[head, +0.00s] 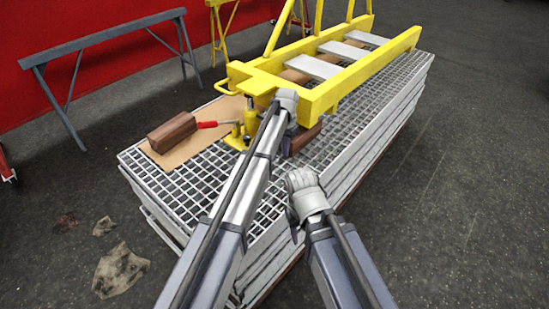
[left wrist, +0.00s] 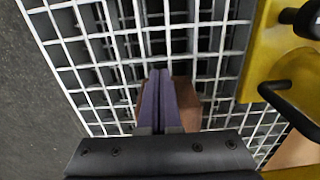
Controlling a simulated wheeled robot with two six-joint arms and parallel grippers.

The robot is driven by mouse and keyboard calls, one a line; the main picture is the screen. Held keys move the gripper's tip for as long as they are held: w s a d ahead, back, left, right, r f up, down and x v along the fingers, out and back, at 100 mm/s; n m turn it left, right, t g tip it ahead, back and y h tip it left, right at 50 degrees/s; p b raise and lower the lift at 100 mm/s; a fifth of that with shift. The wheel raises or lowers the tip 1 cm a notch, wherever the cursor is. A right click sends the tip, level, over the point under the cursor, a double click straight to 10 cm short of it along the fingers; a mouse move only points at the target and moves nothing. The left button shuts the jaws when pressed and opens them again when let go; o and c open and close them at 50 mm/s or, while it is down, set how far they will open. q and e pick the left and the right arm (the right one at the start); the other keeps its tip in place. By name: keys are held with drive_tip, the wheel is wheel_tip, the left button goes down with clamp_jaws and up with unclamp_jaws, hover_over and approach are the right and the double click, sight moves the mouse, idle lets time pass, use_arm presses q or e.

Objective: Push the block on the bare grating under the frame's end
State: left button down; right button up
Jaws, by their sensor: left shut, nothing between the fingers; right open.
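The brown block (head: 307,137) sits on the bare grating (head: 345,122), close to the near end of the yellow frame (head: 320,98). My left gripper (head: 289,141) is shut and empty at the block, on its left side in the head view. In the left wrist view, the shut purple fingers (left wrist: 158,74) overlap the block (left wrist: 188,93), which is partly hidden behind them. I cannot tell whether they touch it. My right gripper (head: 293,220) is open and empty near the grating's front edge, nearer to me; its fingers are mostly hidden.
A second brown block (head: 172,132) lies on a cardboard sheet (head: 160,158) at the left. A yellow jack (head: 249,121) with a red-tipped handle (head: 207,125) stands left of my left gripper. A grey sawhorse (head: 85,42) stands behind. Rags (head: 120,270) lie on the floor.

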use_arm(q)
drive_tip(key=shift+w+d, duration=0.1)
idle(0.4)
drive_tip(key=shift+s+a, duration=0.25)
drive_tip(key=shift+s, duration=0.15)
drive_tip(key=shift+s+a+r+p, duration=0.2)
drive_tip(key=shift+s+a, duration=0.3)
drive_tip(key=shift+s, duration=0.15)
drive_tip(key=shift+s+a+r+p, duration=0.2)
drive_tip(key=shift+s+a, duration=0.3)
drive_tip(key=shift+s, duration=0.1)
wheel_tip(320, 180, up, 9)
drive_tip(key=p, duration=0.9)
drive_tip(key=shift+w+r, duration=0.15)
use_arm(e)
wheel_tip(320, 180, up, 10)
drive_tip(key=shift+a, duration=0.45)
